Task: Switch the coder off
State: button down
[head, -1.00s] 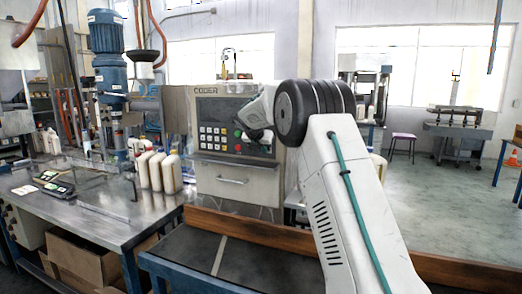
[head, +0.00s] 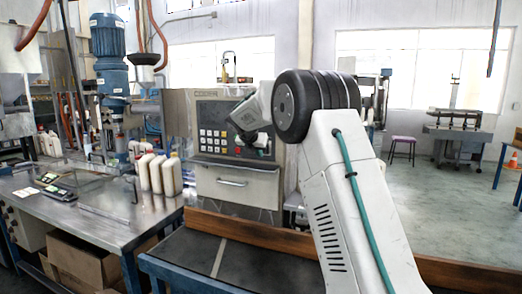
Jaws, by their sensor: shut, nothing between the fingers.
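The coder (head: 207,108) is a grey metal cabinet with a dark front panel, in the middle of the head view. Its keypad (head: 213,141) of pale keys is on the panel's lower left. A small red button (head: 238,150) shows just right of the keypad. My gripper (head: 262,150) is shut and empty, in front of the lower right of the panel, right of the red button. My arm and wrist hide the panel's right side. I cannot tell whether the gripper touches the panel.
A steel table (head: 105,222) with several white bottles (head: 171,176) stands on the left. A conveyor with a wooden rail (head: 222,229) runs in front of the coder. Open floor lies to the right.

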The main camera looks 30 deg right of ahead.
jog(key=s+a+f+v, duration=0.1)
jog(key=v, duration=0.8)
jog(key=shift+a+f, duration=0.15)
jog(key=shift+a, duration=0.05)
jog(key=shift+s, duration=0.1)
